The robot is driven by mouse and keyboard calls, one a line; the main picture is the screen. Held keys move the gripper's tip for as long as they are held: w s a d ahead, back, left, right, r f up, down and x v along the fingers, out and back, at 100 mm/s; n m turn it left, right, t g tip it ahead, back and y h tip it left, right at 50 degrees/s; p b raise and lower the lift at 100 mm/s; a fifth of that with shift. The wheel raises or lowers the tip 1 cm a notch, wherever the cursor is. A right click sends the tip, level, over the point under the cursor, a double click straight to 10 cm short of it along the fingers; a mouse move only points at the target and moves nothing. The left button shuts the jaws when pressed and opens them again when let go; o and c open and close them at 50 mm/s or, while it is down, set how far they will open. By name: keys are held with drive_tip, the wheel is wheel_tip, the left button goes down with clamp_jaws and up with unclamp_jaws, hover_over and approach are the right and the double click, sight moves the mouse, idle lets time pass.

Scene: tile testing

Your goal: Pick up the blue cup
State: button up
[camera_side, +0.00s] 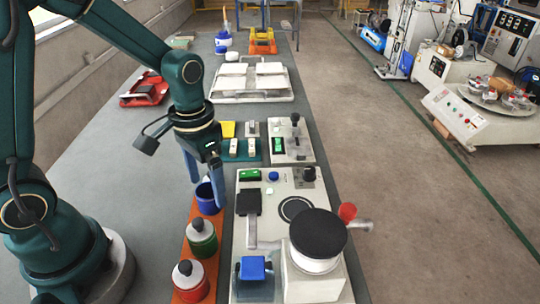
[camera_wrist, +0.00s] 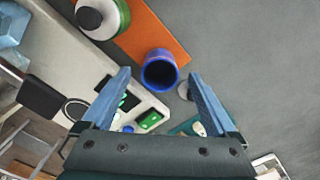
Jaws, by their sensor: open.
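The blue cup (camera_side: 206,204) stands upright at the far end of the orange mat (camera_side: 190,241), its open mouth facing up. In the wrist view the cup (camera_wrist: 160,72) appears between the tips of my fingers, with a gap on either side. My gripper (camera_side: 207,190) points down over the cup, its two blue fingers spread and empty. The finger on the right partly hides the cup in the side view. In the wrist view my gripper (camera_wrist: 159,73) has its fingertips level with the cup's rim in the picture; how far below it the cup lies is hard to tell.
A green bottle (camera_side: 202,240) and a red bottle (camera_side: 190,282) stand on the mat, nearer the side camera. A white testing machine (camera_side: 270,215) with a black round top (camera_side: 317,233) is right of the mat. The grey table (camera_side: 125,185) is clear left of the cup.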

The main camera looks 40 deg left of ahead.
drive_tip(key=shift+f, duration=1.35)
clamp_jaws()
